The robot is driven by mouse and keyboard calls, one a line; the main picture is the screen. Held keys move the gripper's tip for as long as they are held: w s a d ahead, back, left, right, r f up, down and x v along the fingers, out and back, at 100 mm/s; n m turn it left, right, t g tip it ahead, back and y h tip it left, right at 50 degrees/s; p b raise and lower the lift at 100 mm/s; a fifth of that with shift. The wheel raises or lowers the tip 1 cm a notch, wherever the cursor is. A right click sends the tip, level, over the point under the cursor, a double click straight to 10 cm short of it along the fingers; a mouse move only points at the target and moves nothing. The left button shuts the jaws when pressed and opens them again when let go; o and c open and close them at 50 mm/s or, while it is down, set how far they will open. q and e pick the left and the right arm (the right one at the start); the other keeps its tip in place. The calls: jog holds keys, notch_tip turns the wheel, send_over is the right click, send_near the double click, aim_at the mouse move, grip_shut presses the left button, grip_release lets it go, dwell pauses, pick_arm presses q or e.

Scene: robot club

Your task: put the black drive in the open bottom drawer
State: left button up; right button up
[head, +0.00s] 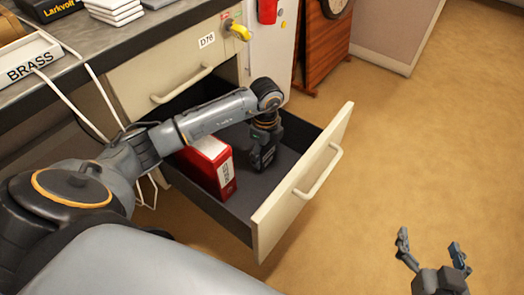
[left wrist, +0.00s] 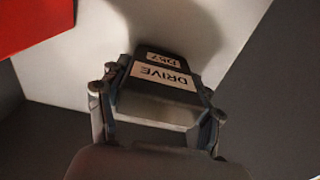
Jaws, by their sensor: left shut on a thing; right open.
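The bottom drawer (head: 296,180) stands pulled out of the desk in the head view. My left arm reaches over it, and my left gripper (head: 263,158) points down inside it. In the left wrist view the black drive (left wrist: 160,107), with a white DRIVE label, sits between the fingers of my left gripper (left wrist: 157,120), which is shut on it. Whether the drive touches the drawer floor (left wrist: 130,35) I cannot tell. My right gripper (head: 432,255) is open and empty over the floor at the lower right.
A red binder (head: 207,165) stands in the drawer left of my left gripper; its red side also shows in the left wrist view (left wrist: 35,22). A closed drawer (head: 170,85) is above. The desktop (head: 150,30) holds a BRASS box (head: 30,60). Carpet at right is clear.

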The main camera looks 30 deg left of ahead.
pick_arm(q)
jog(key=shift+f, duration=0.1)
pick_arm(e)
jog(key=shift+w+r, duration=0.1)
jog(key=shift+r, duration=0.1)
pick_arm(q)
jog(key=o, duration=1.3)
